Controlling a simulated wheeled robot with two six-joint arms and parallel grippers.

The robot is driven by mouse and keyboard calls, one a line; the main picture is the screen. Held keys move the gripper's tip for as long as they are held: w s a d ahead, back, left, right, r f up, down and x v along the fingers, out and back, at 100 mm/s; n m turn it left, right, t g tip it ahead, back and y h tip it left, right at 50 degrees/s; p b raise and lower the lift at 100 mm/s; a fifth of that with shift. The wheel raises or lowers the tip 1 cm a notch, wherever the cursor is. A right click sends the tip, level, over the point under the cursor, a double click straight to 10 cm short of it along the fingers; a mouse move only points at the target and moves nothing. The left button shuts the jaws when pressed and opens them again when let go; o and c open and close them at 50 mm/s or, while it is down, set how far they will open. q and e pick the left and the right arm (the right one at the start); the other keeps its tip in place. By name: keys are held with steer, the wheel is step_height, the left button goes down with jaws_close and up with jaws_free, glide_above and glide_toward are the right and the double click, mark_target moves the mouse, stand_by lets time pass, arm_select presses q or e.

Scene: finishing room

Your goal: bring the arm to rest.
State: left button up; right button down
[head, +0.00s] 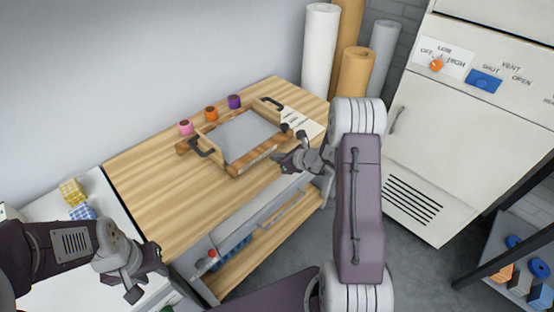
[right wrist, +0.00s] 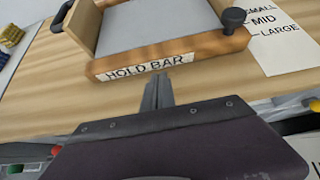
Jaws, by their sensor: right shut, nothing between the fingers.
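My right arm reaches in over the wooden bench (head: 150,165). Its gripper (head: 285,160) is at the bench's front edge, close to the framed grey screen (head: 236,138). In the right wrist view its fingers (right wrist: 157,92) are together and empty, just short of the wooden bar labelled "HOLD BAR" (right wrist: 150,65). My left gripper (head: 147,272) is at the lower left, beside the bench's left front corner. Its fingers are apart, with nothing seen between them.
Pink (head: 186,127), orange (head: 211,113) and purple (head: 235,101) pots stand behind the frame. A size card (head: 305,122) lies at its right. Tall rolls (head: 320,50) stand behind the bench. A white cabinet (head: 450,130) is at the right. The bench's left part is clear.

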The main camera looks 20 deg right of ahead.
steer(key=shift+v, duration=0.95)
steer(key=shift+f, duration=0.1)
